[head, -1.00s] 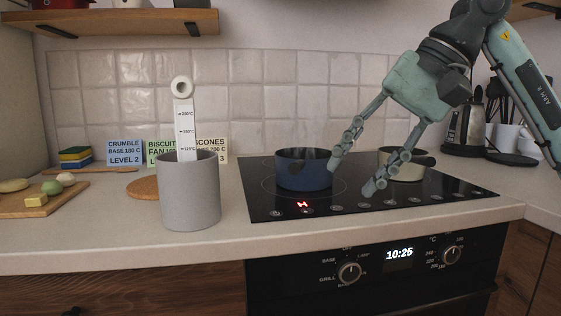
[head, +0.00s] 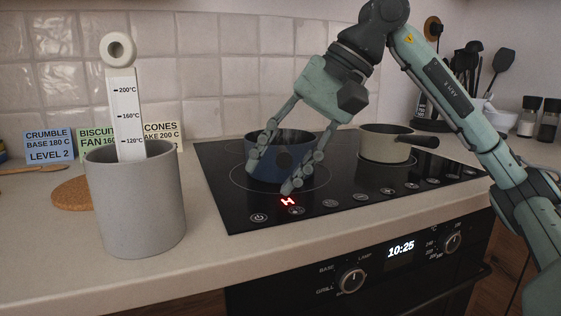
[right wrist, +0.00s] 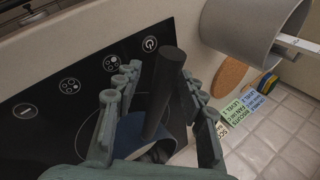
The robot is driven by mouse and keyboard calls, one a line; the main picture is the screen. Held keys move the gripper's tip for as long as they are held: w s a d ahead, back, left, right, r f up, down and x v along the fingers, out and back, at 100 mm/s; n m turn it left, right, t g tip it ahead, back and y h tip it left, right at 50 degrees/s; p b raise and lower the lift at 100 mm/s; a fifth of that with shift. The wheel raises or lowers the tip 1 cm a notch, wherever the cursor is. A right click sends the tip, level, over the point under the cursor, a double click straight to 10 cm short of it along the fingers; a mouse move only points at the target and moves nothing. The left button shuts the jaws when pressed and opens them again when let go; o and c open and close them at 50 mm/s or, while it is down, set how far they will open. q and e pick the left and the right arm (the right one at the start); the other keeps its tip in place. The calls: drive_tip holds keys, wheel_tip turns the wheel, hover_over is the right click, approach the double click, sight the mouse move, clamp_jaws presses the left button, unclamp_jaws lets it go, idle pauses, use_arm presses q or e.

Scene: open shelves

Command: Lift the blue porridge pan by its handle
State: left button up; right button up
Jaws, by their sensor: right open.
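The blue porridge pan (head: 268,174) stands on the black hob at its left part, partly hidden behind my right gripper. Its dark handle (right wrist: 160,90) points towards me and shows best in the right wrist view. My right gripper (head: 270,178) is open, reaching down in front of the pan. In the right wrist view its two fingers (right wrist: 160,70) lie on either side of the handle, with gaps visible, and the blue pan body (right wrist: 135,137) shows between the finger bases. My left gripper is not in view.
A cream pan (head: 385,145) with a dark handle stands to the right on the hob (head: 350,185). A grey pot (head: 135,205) holding a white thermometer (head: 125,110) stands on the counter at left. A red sign glows on the hob's front. Label cards lean at the back wall.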

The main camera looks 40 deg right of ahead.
drive_tip(key=shift+x, duration=1.15)
clamp_jaws()
drive_tip(key=shift+r, duration=0.1)
